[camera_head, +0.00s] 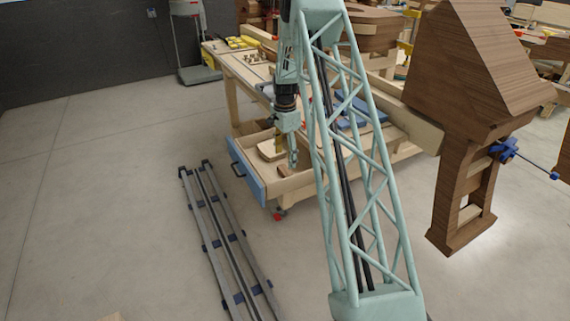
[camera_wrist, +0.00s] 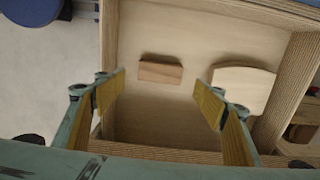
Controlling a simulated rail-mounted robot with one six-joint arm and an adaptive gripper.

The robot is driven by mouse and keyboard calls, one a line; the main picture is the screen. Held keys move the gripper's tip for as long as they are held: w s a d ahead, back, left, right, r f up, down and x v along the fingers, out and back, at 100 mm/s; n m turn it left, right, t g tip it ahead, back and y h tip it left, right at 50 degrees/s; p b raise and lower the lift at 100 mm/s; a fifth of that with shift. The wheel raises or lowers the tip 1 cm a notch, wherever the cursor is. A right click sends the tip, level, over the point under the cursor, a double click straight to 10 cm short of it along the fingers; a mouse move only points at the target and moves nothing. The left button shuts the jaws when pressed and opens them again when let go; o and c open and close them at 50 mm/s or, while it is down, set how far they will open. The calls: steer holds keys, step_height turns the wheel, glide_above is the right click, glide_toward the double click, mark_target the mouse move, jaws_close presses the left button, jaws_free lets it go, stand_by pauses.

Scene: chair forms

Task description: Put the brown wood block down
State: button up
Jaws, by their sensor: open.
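The brown wood block (camera_wrist: 160,73) lies on the floor of an open plywood drawer (camera_wrist: 150,120) in the wrist view. My gripper (camera_wrist: 159,90) is open, with its yellow-padded fingers spread wide to either side of the block's place in the picture. Nothing is between the pads, and the fingers look apart from the block. In the head view my gripper (camera_head: 293,160) points down into the drawer (camera_head: 288,184), close above the block (camera_head: 286,168), which is partly hidden there.
A pale curved plywood piece (camera_wrist: 243,87) lies in the drawer just right of the block. The drawer has a blue front (camera_head: 246,171) and sits under a workbench (camera_head: 240,72). Metal rails (camera_head: 225,240) lie on the floor. A large brown wood form (camera_head: 470,90) stands at right.

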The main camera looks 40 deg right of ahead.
mark_target(285, 169)
steer(key=shift+r, duration=2.4)
